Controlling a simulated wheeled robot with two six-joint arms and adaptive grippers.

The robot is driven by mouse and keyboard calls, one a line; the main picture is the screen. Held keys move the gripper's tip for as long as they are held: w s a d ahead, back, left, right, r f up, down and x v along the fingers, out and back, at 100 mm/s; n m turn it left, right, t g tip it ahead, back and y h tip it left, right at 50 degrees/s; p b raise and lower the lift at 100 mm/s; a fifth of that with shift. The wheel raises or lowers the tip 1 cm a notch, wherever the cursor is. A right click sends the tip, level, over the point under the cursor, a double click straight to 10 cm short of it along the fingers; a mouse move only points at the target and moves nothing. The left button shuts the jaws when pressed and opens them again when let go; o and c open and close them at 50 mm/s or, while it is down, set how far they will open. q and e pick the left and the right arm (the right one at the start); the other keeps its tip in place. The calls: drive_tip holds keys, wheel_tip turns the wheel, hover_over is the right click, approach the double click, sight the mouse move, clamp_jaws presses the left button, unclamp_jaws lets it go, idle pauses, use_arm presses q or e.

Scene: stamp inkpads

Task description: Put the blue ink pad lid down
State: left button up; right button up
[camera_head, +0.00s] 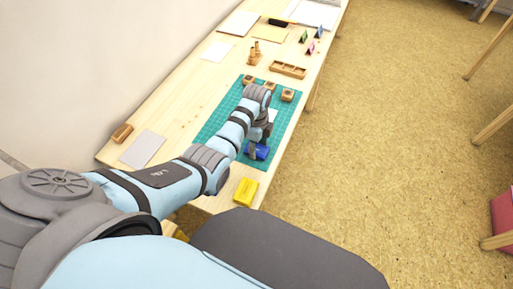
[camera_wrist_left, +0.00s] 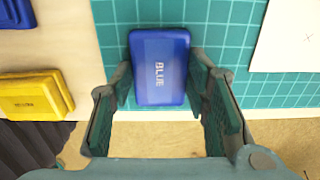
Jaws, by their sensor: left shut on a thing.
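The blue ink pad lid (camera_wrist_left: 160,66) is a rounded blue rectangle marked "BLUE". In the left wrist view it sits between the two fingers of my left gripper (camera_wrist_left: 163,77), which is shut on its sides. In the head view the lid (camera_head: 261,151) shows at the near end of the green mat, under my left gripper (camera_head: 257,144). I cannot tell whether it touches the mat or hangs just above it. Another blue piece (camera_wrist_left: 15,12) is partly cut off at the upper left of the wrist view. My right gripper is not in view.
A yellow ink pad (camera_head: 245,191) lies near the table's front edge. The green cutting mat (camera_head: 216,121) carries several wooden stamps (camera_head: 287,95) and a white paper (camera_wrist_left: 288,38) beside the lid. A wooden tray (camera_head: 288,70) stands farther back. The table's right edge is close to the lid.

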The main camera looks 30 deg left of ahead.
sight(257, 148)
use_arm(q)
drive_tip(key=shift+w, duration=0.2)
drive_tip(key=shift+f, duration=0.15)
drive_tip(key=o, duration=0.8)
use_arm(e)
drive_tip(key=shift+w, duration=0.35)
use_arm(q)
drive_tip(key=shift+o, duration=0.2)
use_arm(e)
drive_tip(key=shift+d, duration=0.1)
use_arm(q)
wheel_tip(257, 148, up, 12)
drive_tip(key=p, duration=0.3)
drive_tip(key=shift+r+p, duration=0.25)
drive_tip(key=shift+p, duration=0.15)
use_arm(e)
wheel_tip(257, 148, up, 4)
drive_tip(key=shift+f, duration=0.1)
